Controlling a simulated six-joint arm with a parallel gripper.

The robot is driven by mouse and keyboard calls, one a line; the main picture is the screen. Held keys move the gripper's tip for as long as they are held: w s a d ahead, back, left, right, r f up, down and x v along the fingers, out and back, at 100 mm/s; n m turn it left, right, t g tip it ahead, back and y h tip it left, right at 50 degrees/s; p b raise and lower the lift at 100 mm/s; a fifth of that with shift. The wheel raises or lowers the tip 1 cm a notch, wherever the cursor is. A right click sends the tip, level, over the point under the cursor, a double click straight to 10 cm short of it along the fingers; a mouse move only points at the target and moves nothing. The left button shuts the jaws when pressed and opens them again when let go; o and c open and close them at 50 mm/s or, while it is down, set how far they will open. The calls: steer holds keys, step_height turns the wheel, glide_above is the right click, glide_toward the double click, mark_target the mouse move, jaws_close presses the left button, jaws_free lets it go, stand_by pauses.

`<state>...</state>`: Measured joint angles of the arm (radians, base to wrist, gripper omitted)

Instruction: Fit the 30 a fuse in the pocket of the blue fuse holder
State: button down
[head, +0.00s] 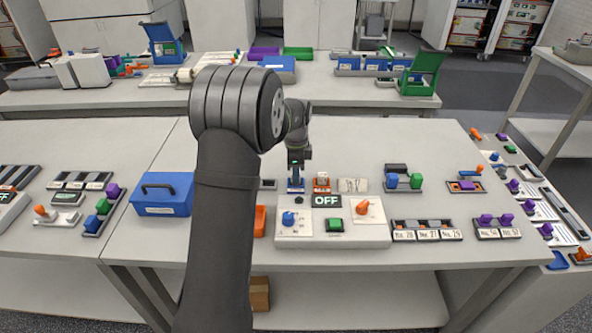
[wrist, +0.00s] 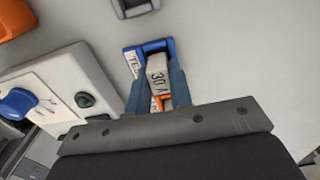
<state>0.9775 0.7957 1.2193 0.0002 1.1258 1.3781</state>
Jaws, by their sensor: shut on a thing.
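The 30 A fuse (wrist: 157,72) is a pale grey block with "30 A" on it, held between the two fingers of my gripper (wrist: 158,92) in the wrist view. The blue fuse holder (wrist: 132,56) shows around and behind the fuse, with a white label on its left side. The fuse lines up with the holder, but I cannot tell how deep it sits in the pocket, as the fingers hide the near part. In the head view my gripper (head: 296,169) points down over the blue holder (head: 296,187) behind the control panel.
An orange holder (head: 322,183) stands close to the right of the blue one. The control panel (head: 378,236) with its OFF display and knobs lies in front. A blue box (head: 163,194) and an orange tray (head: 260,221) are to the left.

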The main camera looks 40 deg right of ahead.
steer(key=shift+f, duration=0.2)
stand_by(0.5)
steer(key=c, duration=1.2)
jaws_free()
steer(key=shift+r, duration=0.1)
step_height(320, 180, up, 17)
steer(key=shift+r, duration=0.1)
step_height(320, 180, down, 17)
steer(key=shift+f, duration=0.2)
